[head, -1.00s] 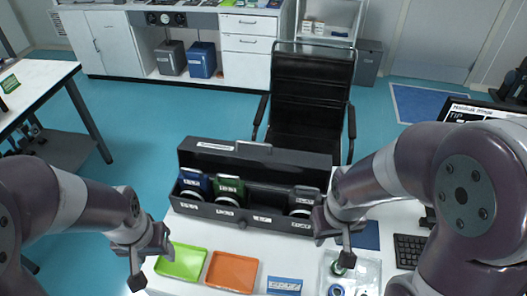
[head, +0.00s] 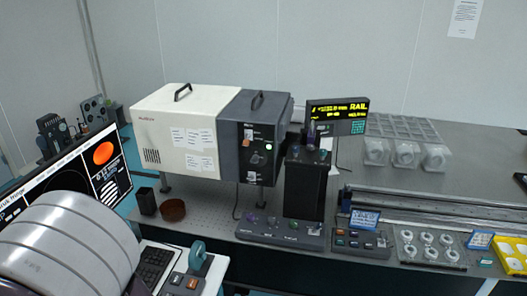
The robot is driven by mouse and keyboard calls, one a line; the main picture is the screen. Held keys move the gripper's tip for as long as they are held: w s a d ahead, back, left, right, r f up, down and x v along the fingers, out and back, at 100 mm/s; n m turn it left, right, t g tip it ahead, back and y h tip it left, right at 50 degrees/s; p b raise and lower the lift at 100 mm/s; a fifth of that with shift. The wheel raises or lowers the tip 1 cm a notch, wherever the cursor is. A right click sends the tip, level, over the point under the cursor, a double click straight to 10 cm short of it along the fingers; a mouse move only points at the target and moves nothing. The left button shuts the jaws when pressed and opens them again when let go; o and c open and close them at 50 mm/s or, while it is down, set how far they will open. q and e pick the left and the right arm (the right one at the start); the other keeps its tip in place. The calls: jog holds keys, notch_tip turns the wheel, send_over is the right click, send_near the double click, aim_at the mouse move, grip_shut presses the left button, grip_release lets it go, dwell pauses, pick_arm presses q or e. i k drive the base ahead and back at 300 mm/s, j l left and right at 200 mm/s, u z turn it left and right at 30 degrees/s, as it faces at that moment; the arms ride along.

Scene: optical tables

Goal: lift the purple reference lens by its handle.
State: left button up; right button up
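A black upright block (head: 305,188) stands on the optical table, right of a white and dark grey instrument. A small purple upright piece (head: 311,137) shows at its top; it may be the purple reference lens or its handle, but it is too small to tell. A low dark base (head: 283,236) lies in front of the block, with a small purplish piece (head: 252,218) at its left end. Which of the two is the reference lens I cannot tell. Neither of my grippers is in view; only part of my own arm shows at the lower left.
The white and grey instrument box (head: 188,130) stands at the left of the table. A display (head: 338,113) reading RAIL is behind the block. A rail, a tray of round parts (head: 430,248) and a yellow tray (head: 514,256) are to the right. A monitor (head: 75,180) stands at the left.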

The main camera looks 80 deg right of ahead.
aim_at(318, 143)
jog(key=k+j+z, duration=0.1)
jog(key=z, duration=2.05)
jog(key=i+j+z, duration=0.15)
jog(key=z, duration=0.95)
